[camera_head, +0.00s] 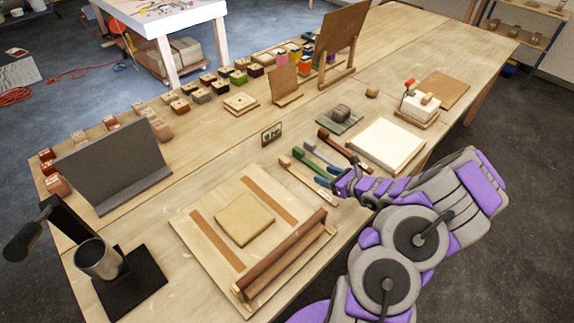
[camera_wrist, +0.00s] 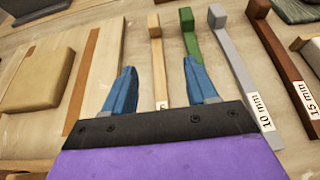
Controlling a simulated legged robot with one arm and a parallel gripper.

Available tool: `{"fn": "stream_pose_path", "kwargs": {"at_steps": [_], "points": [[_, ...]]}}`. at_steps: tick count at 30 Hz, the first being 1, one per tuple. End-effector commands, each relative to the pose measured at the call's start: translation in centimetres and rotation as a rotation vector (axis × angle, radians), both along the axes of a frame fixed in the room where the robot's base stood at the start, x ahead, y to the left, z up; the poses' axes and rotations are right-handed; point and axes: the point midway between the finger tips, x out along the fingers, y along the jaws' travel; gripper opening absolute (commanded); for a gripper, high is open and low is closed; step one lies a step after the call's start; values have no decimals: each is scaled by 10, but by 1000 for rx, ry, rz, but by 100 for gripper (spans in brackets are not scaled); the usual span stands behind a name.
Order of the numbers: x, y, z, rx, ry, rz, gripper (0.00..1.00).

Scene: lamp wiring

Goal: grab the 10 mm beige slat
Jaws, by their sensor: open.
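The beige slat (camera_wrist: 157,60) has a square block at its far end and lies on the table. Its near end carries a white label, mostly hidden by my gripper and unreadable. My gripper (camera_wrist: 159,70) is open and empty, with one blue finger on each side of the beige slat in the wrist view. I cannot tell how high the fingers are above it. The green slat (camera_wrist: 193,45) lies just right, partly behind the right finger. The grey slat (camera_wrist: 236,70) bears a "10 mm" label. The beige slat also shows in the head view (camera_head: 303,175), beside my gripper (camera_head: 335,184).
A brown slat (camera_wrist: 281,55) labelled "15 mm" lies at the right. A wooden board (camera_head: 190,225) with a beige square block (camera_head: 244,220) lies left of the slats. A white panel (camera_head: 385,145) lies to their right. A small dark sign (camera_head: 271,134) stands behind.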

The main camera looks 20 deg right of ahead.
Motion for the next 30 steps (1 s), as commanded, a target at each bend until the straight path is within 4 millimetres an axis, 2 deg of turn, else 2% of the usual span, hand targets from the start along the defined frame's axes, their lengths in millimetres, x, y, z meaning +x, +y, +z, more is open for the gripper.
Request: {"fn": "stream_pose_path", "kwargs": {"at_steps": [5,10,18,26,30], "points": [[21,16,-10,-6,4,3,57],[51,31,-22,-13,5,5,57],[92,43,-41,-9,4,3,57],[108,46,-46,-9,0,0,57],[120,55,-54,-12,2,3,57]]}}
